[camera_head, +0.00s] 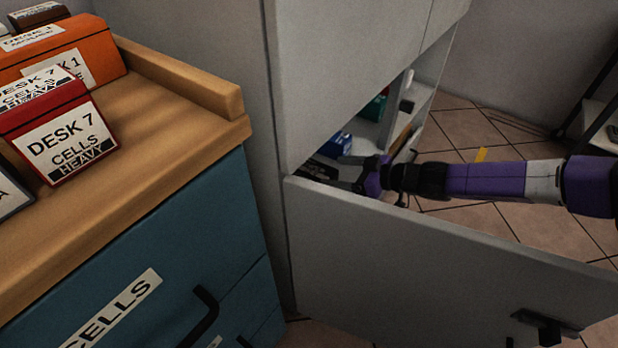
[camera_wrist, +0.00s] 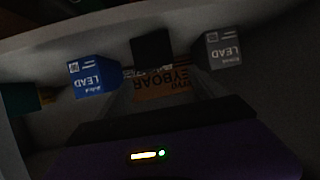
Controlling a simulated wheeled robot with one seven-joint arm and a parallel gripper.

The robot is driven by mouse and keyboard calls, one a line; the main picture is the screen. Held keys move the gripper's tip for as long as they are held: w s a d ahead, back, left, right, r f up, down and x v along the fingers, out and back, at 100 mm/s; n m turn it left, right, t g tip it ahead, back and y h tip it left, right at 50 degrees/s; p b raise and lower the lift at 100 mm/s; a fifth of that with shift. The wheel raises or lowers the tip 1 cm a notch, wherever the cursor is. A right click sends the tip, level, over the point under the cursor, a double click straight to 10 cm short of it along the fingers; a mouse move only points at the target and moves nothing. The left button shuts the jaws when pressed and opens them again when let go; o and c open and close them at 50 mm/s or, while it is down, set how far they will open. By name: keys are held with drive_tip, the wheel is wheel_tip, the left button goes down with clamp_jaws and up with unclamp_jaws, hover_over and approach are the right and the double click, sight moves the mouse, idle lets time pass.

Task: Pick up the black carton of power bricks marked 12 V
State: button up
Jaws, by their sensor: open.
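In the dim wrist view a black block (camera_wrist: 152,47) stands in the middle, beyond the jaws, with no readable marking. I cannot tell whether either is the 12 V carton.
An orange keyboard box (camera_wrist: 160,91) lies nearer. The open grey front (camera_head: 440,260) lies below my arm. A wooden-topped counter (camera_head: 170,110) with boxes is at left.

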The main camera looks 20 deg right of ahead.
sight(316, 169)
drive_tip(key=b+x, duration=0.3)
drive_tip(key=x, duration=0.2)
drive_tip(key=shift+d+f, duration=0.15)
drive_tip(key=shift+w+a+b, duration=0.25)
drive_tip(key=shift+w+b, duration=0.05)
drive_tip(key=shift+w, duration=0.1)
clamp_jaws()
